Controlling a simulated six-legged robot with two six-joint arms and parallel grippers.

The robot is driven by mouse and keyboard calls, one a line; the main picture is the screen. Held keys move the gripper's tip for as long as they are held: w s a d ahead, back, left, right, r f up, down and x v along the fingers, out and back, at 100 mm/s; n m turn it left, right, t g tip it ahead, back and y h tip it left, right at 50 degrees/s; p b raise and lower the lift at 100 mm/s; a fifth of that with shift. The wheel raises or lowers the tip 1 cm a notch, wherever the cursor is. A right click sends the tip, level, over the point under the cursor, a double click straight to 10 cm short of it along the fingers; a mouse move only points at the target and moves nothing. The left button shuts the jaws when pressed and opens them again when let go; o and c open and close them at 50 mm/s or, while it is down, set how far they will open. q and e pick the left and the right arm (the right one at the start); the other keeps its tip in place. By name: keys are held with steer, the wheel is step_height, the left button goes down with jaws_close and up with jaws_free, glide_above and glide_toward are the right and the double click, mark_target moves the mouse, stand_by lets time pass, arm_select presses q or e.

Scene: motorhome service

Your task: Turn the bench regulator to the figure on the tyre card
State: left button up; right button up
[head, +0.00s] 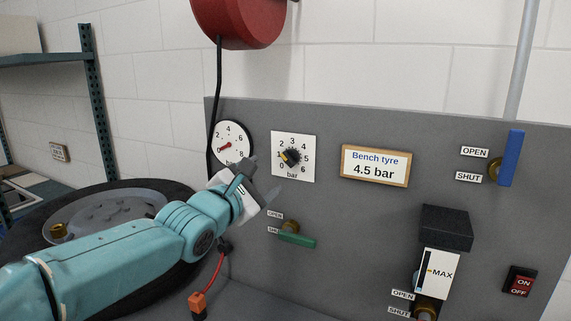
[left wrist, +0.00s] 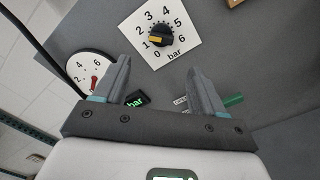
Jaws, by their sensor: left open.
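The bench regulator is a black knob with a yellow pointer (head: 291,157) on a white square scale marked 0 to 6 bar (head: 305,144). Its pointer is at about 1; the knob also shows in the left wrist view (left wrist: 162,36). The tyre card (head: 375,168), in a wooden frame on the grey panel, reads "Bench tyre 4.5 bar". The round gauge (head: 232,138) left of the regulator has its red needle at the low end. My left gripper (head: 262,180) is open and empty, below and left of the knob, apart from it. My right gripper is out of view.
A green lever (head: 298,240) sits below the regulator. A blue lever (head: 511,158), a box marked MAX (head: 436,274) and a red ON/OFF switch (head: 520,281) are at right. A red reel (head: 235,18) hangs above. A wheel (head: 105,212) lies behind my left arm.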

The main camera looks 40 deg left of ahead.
mark_target(285, 161)
arm_select(q)
steer(key=p+x, duration=0.2)
steer(key=x, duration=0.8)
steer(key=shift+p, duration=0.35)
steer(key=shift+w+a+f, duration=0.15)
steer(key=shift+w, duration=0.4)
steer(key=shift+s, duration=0.1)
steer(key=shift+c, duration=0.6)
steer(key=c, duration=0.9)
